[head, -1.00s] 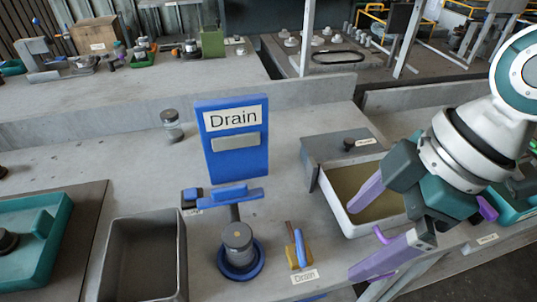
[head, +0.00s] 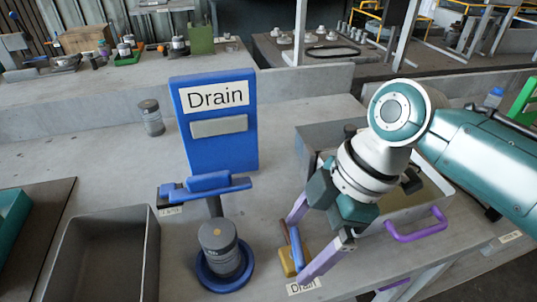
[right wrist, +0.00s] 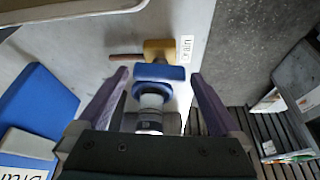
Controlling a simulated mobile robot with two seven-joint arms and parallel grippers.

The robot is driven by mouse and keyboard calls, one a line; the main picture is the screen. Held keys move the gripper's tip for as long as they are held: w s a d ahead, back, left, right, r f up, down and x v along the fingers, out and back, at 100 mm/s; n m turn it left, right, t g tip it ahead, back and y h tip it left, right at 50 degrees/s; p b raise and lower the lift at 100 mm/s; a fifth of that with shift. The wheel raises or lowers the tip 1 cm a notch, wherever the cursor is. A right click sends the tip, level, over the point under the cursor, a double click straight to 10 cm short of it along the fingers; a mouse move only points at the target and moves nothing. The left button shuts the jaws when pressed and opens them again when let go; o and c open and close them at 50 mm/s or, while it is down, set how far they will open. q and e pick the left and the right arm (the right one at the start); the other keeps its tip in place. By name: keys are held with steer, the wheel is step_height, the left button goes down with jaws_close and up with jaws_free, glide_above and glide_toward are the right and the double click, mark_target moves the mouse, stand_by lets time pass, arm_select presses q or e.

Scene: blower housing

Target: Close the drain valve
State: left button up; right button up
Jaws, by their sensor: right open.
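The drain valve has a small yellow body (head: 287,263) and an upright-looking blue lever (head: 296,247), beside a white "Drain" label (head: 304,286) at the bench's front. A thin brown-red rod (head: 284,233) stands by it. My right gripper (head: 298,250) is open, its two purple fingers on either side of the valve in the head view. In the right wrist view, the yellow body (right wrist: 158,47) and the blue lever (right wrist: 158,72) lie between and slightly beyond the fingers. I cannot tell whether the fingers touch it. My left gripper is out of view.
A blue "Drain" panel (head: 213,150) stands behind. A grey bin (head: 60,255) is further left. A tray with a purple handle (head: 418,230) is on the right, partly behind my arm.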

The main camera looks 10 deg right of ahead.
steer(key=shift+a+f, duration=0.1)
steer(key=shift+f, duration=0.15)
steer(key=c, duration=1.1)
steer(key=shift+c, duration=0.2)
